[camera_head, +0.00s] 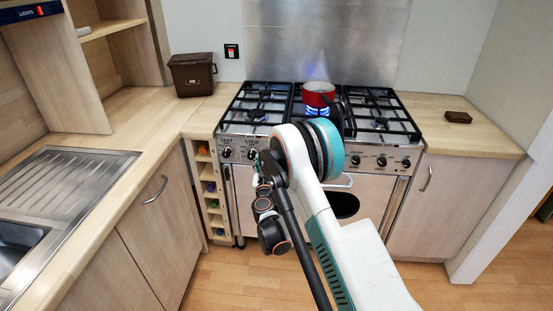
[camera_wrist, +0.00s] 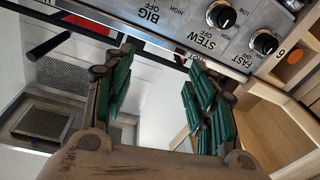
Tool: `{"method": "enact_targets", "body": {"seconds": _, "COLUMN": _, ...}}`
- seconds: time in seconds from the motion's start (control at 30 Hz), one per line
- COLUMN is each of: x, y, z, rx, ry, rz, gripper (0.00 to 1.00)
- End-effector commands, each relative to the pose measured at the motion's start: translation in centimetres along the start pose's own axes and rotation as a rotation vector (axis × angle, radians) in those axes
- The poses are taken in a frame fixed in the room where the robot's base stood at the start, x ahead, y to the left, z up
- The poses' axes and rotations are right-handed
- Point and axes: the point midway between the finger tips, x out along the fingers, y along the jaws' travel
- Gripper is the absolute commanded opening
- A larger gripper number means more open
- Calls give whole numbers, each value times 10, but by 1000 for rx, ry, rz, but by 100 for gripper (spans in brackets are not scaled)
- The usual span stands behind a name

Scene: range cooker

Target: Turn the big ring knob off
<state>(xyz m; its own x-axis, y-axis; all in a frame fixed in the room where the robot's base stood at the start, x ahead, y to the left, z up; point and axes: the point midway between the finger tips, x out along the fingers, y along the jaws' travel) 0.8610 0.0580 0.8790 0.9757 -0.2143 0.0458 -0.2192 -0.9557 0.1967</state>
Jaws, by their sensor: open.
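The range cooker's knob panel (camera_head: 378,162) runs along its front. In the wrist view the panel appears tilted, with the printed word BIG (camera_wrist: 149,14) at the top. The big ring knob itself is outside that view, and in the head view my arm covers that part of the panel. The stew knob (camera_wrist: 221,15) and fast knob (camera_wrist: 264,43) show black with silver rims. My gripper (camera_wrist: 158,62) is open and empty, its green-padded fingers below the lettering and apart from the knobs. In the head view it is partly hidden beside my wrist (camera_head: 258,170).
A red pot (camera_head: 318,94) stands over blue flames (camera_head: 317,112) at the middle of the hob, with a bluish haze above. Oven handles and a rail lie below the panel. A brown bin (camera_head: 192,75) stands on the left worktop; a small brown box (camera_head: 458,117) lies right.

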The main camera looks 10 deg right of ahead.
Motion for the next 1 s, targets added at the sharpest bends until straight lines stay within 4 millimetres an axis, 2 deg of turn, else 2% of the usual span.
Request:
{"method": "enact_targets", "body": {"seconds": 0.03, "x": -3, "y": 0, "z": 20, "rx": -5, "ry": -13, "rz": 21, "gripper": 52}}
{"method": "enact_targets", "body": {"seconds": 0.1, "x": -7, "y": 0, "z": 42, "rx": -13, "ry": -31, "rz": 46, "gripper": 52}}
{"method": "enact_targets", "body": {"seconds": 0.2, "x": -12, "y": 1, "z": 64, "rx": -23, "ry": -52, "rz": 70, "gripper": 52}}
{"method": "enact_targets", "body": {"seconds": 0.3, "x": -14, "y": 3, "z": 76, "rx": -27, "ry": -63, "rz": 84, "gripper": 52}}
{"method": "enact_targets", "body": {"seconds": 0.43, "x": -7, "y": 4, "z": 81, "rx": -30, "ry": -67, "rz": 88, "gripper": 52}}
{"method": "enact_targets", "body": {"seconds": 0.53, "x": 7, "y": 6, "z": 82, "rx": -30, "ry": -67, "rz": 89, "gripper": 52}}
{"method": "enact_targets", "body": {"seconds": 1.0, "x": 95, "y": 13, "z": 88, "rx": -29, "ry": -66, "rz": 88, "gripper": 52}}
